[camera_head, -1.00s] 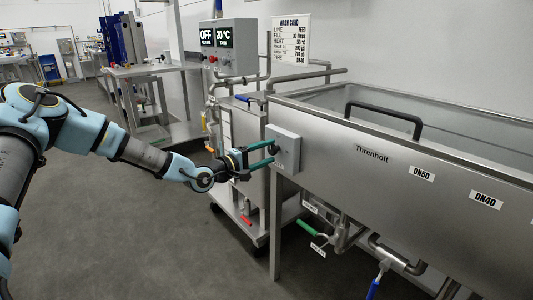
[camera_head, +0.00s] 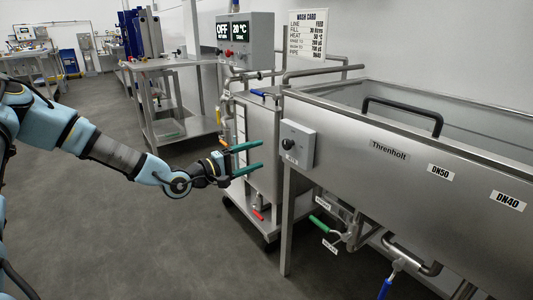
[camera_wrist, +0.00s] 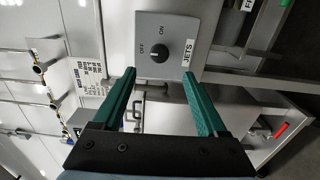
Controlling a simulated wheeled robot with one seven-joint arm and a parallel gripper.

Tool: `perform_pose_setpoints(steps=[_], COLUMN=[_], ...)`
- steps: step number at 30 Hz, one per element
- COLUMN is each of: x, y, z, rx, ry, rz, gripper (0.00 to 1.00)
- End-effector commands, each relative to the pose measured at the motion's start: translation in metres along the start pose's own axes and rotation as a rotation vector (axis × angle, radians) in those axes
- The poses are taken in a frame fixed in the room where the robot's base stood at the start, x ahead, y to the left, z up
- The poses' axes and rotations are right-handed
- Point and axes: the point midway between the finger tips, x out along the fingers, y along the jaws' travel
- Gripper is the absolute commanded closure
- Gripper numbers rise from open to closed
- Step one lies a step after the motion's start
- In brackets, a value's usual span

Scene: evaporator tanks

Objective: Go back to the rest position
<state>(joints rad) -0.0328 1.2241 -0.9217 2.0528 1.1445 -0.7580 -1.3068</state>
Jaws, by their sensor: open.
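My gripper (camera_head: 262,158) has two green fingers that are apart, with nothing between them. In the head view it is left of the grey switch box (camera_head: 299,143) on the tank's left end, with a gap between them. In the wrist view my gripper (camera_wrist: 157,84) points toward the box (camera_wrist: 168,38). The box has a black knob (camera_wrist: 159,54) with OFF and ON marks and a JETS label (camera_wrist: 188,52).
The Threnholt steel tank (camera_head: 395,165) fills the right side, with green and blue valve handles below. A wheeled cart (camera_head: 240,200) stands behind my gripper, with a control box (camera_head: 245,38) reading OFF and 20 °C above. The grey floor (camera_head: 130,240) at left is clear.

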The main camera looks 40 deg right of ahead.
Motion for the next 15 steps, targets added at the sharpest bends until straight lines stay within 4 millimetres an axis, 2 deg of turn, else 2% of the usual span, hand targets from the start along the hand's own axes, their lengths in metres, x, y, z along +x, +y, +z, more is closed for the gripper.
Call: perform_pose_setpoints(steps=[4,15], x=[-0.0091,-0.0097], y=[0.0,0.0002], z=[0.0003,0.0004], rx=[0.0,-0.001], ry=[0.0,0.0], rz=[0.0,0.0], gripper=[0.25,0.25])
